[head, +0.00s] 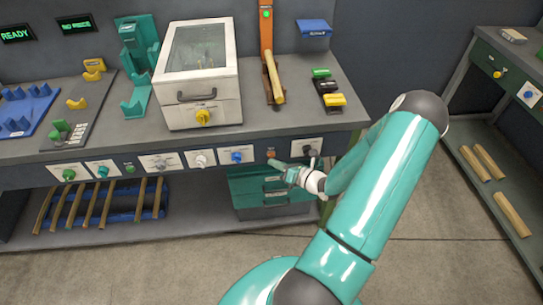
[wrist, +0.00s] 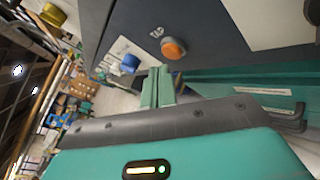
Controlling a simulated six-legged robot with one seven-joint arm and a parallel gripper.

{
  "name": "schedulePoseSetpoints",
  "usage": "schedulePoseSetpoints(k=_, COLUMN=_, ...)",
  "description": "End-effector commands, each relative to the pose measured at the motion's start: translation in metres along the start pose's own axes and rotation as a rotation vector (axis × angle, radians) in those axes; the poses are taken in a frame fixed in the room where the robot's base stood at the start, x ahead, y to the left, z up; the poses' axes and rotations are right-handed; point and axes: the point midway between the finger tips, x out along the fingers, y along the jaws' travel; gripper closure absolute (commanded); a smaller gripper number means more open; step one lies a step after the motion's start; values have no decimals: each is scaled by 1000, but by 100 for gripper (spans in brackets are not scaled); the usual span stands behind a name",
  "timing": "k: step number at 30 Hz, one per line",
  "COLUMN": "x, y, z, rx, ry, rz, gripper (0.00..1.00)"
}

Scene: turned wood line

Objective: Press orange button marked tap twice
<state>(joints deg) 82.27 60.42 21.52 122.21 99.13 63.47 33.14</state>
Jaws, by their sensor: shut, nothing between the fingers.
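The orange button (head: 271,153) is on the dark front panel of the workbench, between a blue knob and a black knob. My gripper (head: 271,163) is shut and empty, just below the button in the head view. In the wrist view its closed green fingertips (wrist: 160,72) are close to the button's edge, with a small gap in the picture. I cannot tell the depth between them.
The blue knob (head: 237,156) on a white plate is left of the button, and the black knob (head: 310,150) is right. A white box with a window (head: 200,100) sits on the bench (head: 255,125).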

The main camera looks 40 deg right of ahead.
Motion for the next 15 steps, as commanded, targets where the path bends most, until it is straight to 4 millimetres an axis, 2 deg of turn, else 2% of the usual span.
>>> schedulePoseSetpoints(k=9, x=-1, y=1, z=-1, rx=0, ry=0, rz=-1, gripper=100)
schedulePoseSetpoints(k=15, x=-13, y=8, z=-9, rx=1, ry=2, rz=-2, gripper=100)
